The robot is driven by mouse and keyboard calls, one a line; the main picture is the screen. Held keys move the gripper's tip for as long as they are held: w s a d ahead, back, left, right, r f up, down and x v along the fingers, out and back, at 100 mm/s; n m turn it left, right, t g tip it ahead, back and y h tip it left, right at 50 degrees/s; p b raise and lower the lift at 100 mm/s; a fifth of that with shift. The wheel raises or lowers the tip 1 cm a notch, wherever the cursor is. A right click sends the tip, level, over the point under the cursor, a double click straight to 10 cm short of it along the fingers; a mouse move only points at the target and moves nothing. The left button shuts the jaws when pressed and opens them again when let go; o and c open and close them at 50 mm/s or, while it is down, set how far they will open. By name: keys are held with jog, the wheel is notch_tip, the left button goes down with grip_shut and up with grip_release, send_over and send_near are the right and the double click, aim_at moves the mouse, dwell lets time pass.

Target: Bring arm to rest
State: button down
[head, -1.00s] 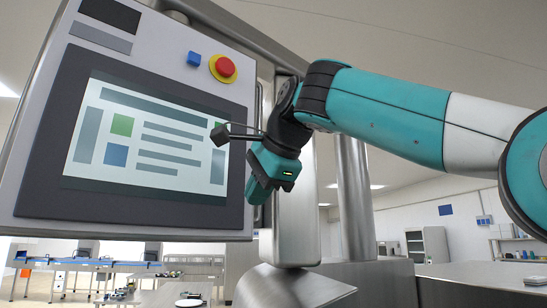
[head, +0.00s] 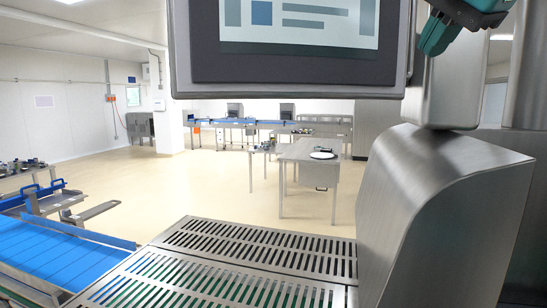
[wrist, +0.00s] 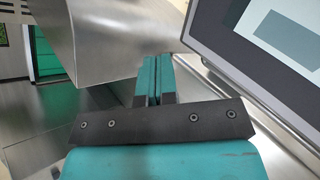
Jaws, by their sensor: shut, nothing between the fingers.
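My gripper (wrist: 152,80) is shut and empty in the wrist view, its two teal fingers side by side with only a thin dark line between them. In the head view part of my gripper (head: 438,38) shows at the top right edge, with most of my arm out of frame. The gripper is just right of the control panel (head: 290,74), whose screen shows at the top of the head view. In the wrist view the panel (wrist: 262,65) lies to the right of the fingers, with a gap between them.
A rounded steel housing (head: 450,190) stands below my gripper. A slotted steel grating (head: 255,248) and a blue conveyor belt (head: 60,250) lie lower left. A steel table (head: 300,152) with a white plate (head: 322,155) stands behind. Open floor (head: 200,185) lies between.

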jog(key=s+a+f+n+g+b, duration=0.1)
jog(key=f+n, duration=0.3)
jog(key=f, duration=0.5)
jog(key=s+a+f+n+g+b, duration=0.1)
jog(key=f+n+b, duration=0.2)
jog(key=f, duration=0.7)
jog(key=s+a+f+n+g+y+b, duration=0.1)
jog(key=a+f+n+b, duration=0.1)
jog(key=f+n, duration=0.3)
jog(key=shift+s+a+f+g, duration=0.1)
jog(key=shift+s+f+g, duration=0.1)
jog(key=shift+f, duration=0.9)
jog(key=shift+s+f+g, duration=0.1)
jog(key=shift+f+g, duration=0.1)
jog(key=shift+f, duration=0.85)
jog(key=s+a+f+n+g+y+b, duration=0.1)
jog(key=s+a+f+n+g+b, duration=0.1)
jog(key=s+f+n, duration=0.2)
jog(key=s+a+f+n+g+y+b, duration=0.1)
jog(key=s+f+n, duration=0.3)
jog(key=s+f, duration=0.6)
notch_tip(320, 180, down, 3)
jog(key=shift+a+f+g+y+b, duration=0.15)
jog(key=shift+a+g+y+b, duration=0.15)
jog(key=shift+a+g+b, duration=0.45)
jog(key=shift+d, duration=0.25)
